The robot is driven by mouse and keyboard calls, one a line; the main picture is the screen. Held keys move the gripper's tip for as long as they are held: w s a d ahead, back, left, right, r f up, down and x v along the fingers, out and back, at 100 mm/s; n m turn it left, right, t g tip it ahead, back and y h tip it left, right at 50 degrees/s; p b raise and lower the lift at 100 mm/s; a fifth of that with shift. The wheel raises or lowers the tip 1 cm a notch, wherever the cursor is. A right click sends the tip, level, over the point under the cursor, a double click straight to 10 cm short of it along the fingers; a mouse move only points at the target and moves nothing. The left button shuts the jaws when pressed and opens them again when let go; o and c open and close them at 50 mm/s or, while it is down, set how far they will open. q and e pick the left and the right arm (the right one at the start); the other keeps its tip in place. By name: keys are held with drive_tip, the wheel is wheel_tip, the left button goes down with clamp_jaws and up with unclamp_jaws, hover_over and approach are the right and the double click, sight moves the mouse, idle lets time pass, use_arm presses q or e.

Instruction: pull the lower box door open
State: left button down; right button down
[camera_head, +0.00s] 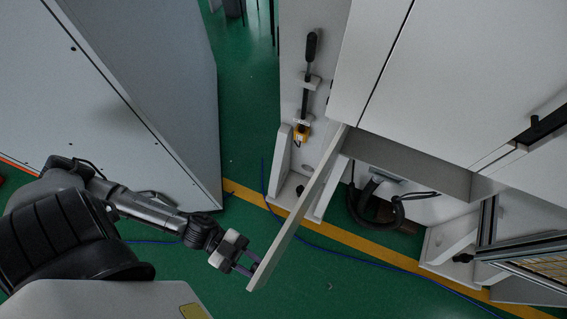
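The lower box door (300,215) is a light grey panel seen nearly edge-on from above. It stands swung out from the lower box (415,172), its far end at the cabinet and its free end toward the bottom of the picture. My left gripper (251,265) is at the left face of the door, close to its free end. Its two fingers are spread with a gap between them, and no object shows between them. Whether the fingertips touch the door is unclear. My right gripper is out of view.
A large grey cabinet (150,75) stands at the left. Black hoses (385,212) show in the opening right of the door. A white upright panel with a black handle (311,46) stands behind the door. Green floor with a yellow line (345,236) is clear below the opening.

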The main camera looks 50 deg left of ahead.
use_arm(q)
drive_tip(key=shift+m+g, duration=0.5)
drive_tip(key=shift+g, duration=0.3)
drive_tip(key=a, duration=0.4)
drive_tip(key=shift+s+f, duration=0.15)
drive_tip(key=shift+s, duration=0.2)
drive_tip(key=c, duration=0.9)
unclamp_jaws()
drive_tip(key=s+a, duration=0.1)
drive_tip(key=a, duration=0.8)
drive_tip(key=s+a+p, duration=0.1)
drive_tip(key=a, duration=0.3)
drive_tip(key=shift+s+a, duration=0.25)
drive_tip(key=shift+s, duration=0.05)
